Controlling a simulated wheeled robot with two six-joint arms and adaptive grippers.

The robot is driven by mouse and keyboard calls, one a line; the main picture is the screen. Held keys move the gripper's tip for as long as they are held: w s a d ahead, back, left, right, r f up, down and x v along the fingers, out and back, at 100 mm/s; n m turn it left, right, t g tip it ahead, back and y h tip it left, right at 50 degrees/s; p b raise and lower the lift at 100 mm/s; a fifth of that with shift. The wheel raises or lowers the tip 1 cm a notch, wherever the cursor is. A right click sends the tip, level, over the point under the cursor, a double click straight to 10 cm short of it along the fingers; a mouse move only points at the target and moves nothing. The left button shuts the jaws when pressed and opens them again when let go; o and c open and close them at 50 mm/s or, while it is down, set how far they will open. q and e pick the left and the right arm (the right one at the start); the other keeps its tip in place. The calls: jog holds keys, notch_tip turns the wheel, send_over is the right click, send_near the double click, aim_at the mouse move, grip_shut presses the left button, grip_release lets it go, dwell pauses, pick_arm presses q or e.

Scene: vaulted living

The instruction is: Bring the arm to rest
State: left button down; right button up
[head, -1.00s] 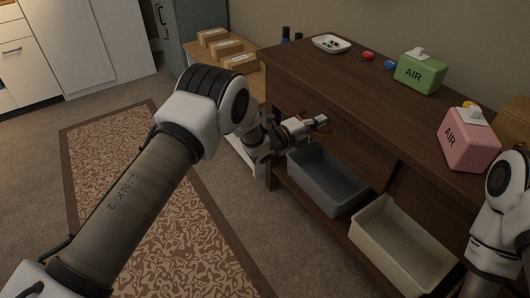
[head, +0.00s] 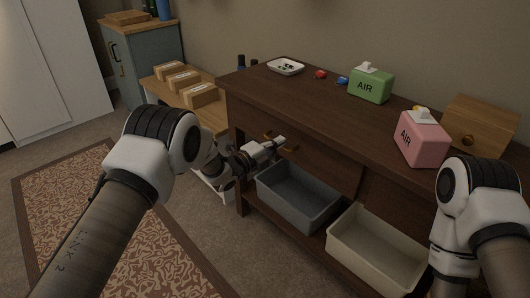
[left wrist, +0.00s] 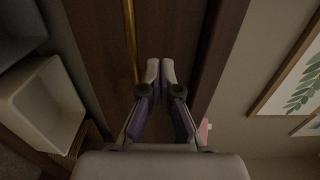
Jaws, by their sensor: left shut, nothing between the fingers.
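My left arm comes in from the left in the head view. Its gripper (head: 278,145) is shut and empty, in front of the dark wooden sideboard's (head: 330,115) drawer front, above the grey bin. In the left wrist view its two fingers (left wrist: 161,70) lie close together before dark wood, with a brass bar (left wrist: 130,40) just left of them. I cannot tell whether they touch the wood. My right arm (head: 455,215) shows at the right edge; its gripper is not in view.
A grey bin (head: 262,196) and a cream bin (head: 338,244) sit on the lower shelf. The top holds a white tray (head: 273,67), green box (head: 372,88), pink box (head: 424,152) and wooden box (head: 500,120). Cartons (head: 200,95) stand on a low table. The patterned rug (head: 60,190) is clear.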

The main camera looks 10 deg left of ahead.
pick_arm(q)
jog(key=p+v, duration=0.2)
jog(key=v, duration=0.9)
jog(key=s+a+f+n+g+y, duration=0.1)
jog(key=s+f+n+y, duration=0.1)
jog(key=s+f, duration=0.35)
jog(key=s+a+f+n+g+y, duration=0.1)
jog(key=s+f+n+y, duration=0.15)
jog(key=f, duration=0.55)
jog(key=s+a+f+n+g+y, duration=0.2)
jog(key=s+f+n+g, duration=0.15)
jog(key=s, duration=0.45)
jog(key=s+a+f+n+g+y, duration=0.1)
jog(key=s+a+f+n+g, duration=0.1)
jog(key=s+f+n, duration=0.45)
jog(key=s+a+f+n+g+y, duration=0.2)
jog(key=s+a+n+g, duration=0.1)
jog(key=s, duration=0.7)
jog(key=s+a+n+g+y, duration=0.2)
jog(key=s+a+n+g, duration=0.15)
jog(key=s+n, duration=0.55)
notch_tip(320, 180, up, 21)
jog(key=s+d+p, duration=0.1)
jog(key=s+p, duration=0.1)
jog(key=p, duration=1.7)
jog(key=shift+f+p, duration=0.2)
jog(key=shift+p, duration=0.1)
pick_arm(e)
notch_tip(320, 180, up, 22)
jog(key=shift+f, duration=0.25)
